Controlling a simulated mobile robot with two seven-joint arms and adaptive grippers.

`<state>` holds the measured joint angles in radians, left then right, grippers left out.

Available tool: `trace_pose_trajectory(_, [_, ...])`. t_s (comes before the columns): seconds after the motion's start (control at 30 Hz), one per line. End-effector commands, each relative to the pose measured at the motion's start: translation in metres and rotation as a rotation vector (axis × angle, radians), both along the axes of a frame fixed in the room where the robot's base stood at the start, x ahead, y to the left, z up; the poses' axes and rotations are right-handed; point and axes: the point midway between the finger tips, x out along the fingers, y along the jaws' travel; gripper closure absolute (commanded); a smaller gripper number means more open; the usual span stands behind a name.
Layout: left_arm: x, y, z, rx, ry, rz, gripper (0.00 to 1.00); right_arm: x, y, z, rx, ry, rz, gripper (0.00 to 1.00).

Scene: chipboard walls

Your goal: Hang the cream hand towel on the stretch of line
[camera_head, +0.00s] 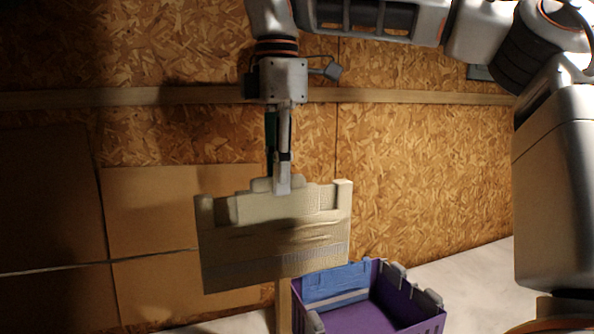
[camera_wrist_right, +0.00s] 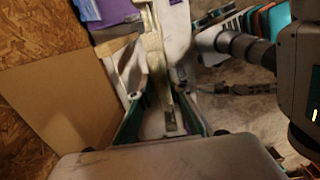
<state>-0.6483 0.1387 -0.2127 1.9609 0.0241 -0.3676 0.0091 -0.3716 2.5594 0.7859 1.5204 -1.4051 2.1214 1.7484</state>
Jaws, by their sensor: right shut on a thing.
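My right gripper (camera_head: 283,188) is shut on the cream hand towel (camera_head: 275,235), pinching its upper edge near the middle. The towel hangs spread below the fingers, with its upper corners standing up at both sides. In the right wrist view the towel (camera_wrist_right: 156,50) shows edge-on as a narrow strip between the fingers (camera_wrist_right: 157,75). The line (camera_head: 100,262) is a thin pale cord that runs in from the left and passes out of sight at the towel's left edge. The towel hides what lies behind it. My left gripper is not in view.
A purple crate (camera_head: 437,316) stands at lower right, with a blue cloth (camera_head: 337,284) at its back side and grey clips on its rim. A wooden post (camera_head: 284,312) shows below the towel. Cardboard panels (camera_head: 150,215) lean against the chipboard wall (camera_head: 420,170).

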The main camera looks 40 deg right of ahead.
Motion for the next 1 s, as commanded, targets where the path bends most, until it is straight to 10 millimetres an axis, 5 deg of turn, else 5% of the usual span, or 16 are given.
trace_pose_trajectory(0.43, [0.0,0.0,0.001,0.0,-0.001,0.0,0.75,0.016,0.05,-0.001,0.003,0.002,0.002,0.97])
trace_pose_trajectory(1.0, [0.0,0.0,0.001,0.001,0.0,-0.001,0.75,0.022,0.071,0.0,0.01,-0.001,-0.006,0.97])
